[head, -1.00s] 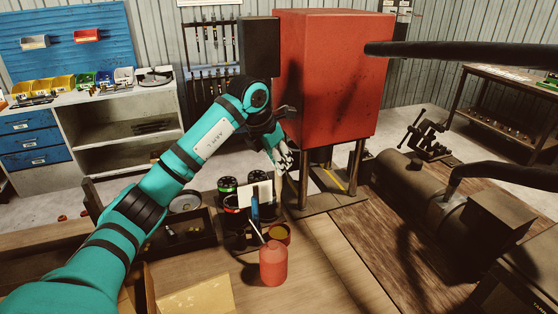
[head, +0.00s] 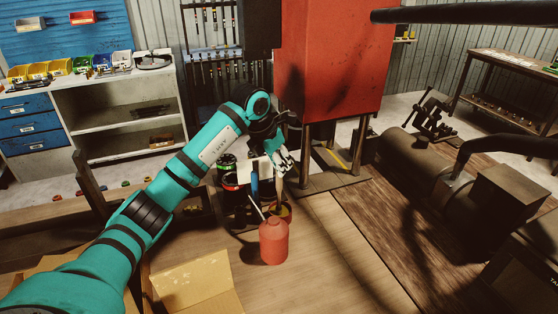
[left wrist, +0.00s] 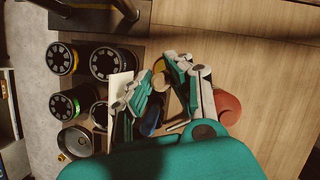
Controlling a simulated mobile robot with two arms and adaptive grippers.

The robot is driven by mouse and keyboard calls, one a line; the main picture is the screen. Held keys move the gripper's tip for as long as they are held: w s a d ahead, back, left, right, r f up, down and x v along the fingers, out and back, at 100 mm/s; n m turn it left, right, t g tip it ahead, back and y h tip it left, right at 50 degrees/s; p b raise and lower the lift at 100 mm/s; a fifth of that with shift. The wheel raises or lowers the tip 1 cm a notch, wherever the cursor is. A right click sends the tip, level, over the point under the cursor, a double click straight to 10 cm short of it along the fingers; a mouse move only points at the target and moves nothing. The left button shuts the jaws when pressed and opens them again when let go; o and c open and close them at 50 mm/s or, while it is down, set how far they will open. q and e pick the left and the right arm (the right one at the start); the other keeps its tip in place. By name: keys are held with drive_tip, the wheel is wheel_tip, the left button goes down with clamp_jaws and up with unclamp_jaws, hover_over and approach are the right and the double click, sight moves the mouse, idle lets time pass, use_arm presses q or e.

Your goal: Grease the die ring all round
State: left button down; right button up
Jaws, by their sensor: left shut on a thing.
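I cannot tell which part is the die ring. My right gripper is not in view.
A blue-handled tool (head: 254,184) and a white card (head: 262,168) are close to the gripper. The red machine housing (head: 335,60) rises behind on posts. An open cardboard box (head: 200,284) lies front left.

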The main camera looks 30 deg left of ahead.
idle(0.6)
use_arm(q)
wheel_tip(320, 180, up, 6)
drive_tip(key=p, duration=0.4)
drive_tip(key=shift+r+p, duration=0.25)
drive_tip(key=shift+p, duration=0.15)
drive_tip(key=shift+r, duration=0.25)
drive_tip(key=shift+f, duration=0.1)
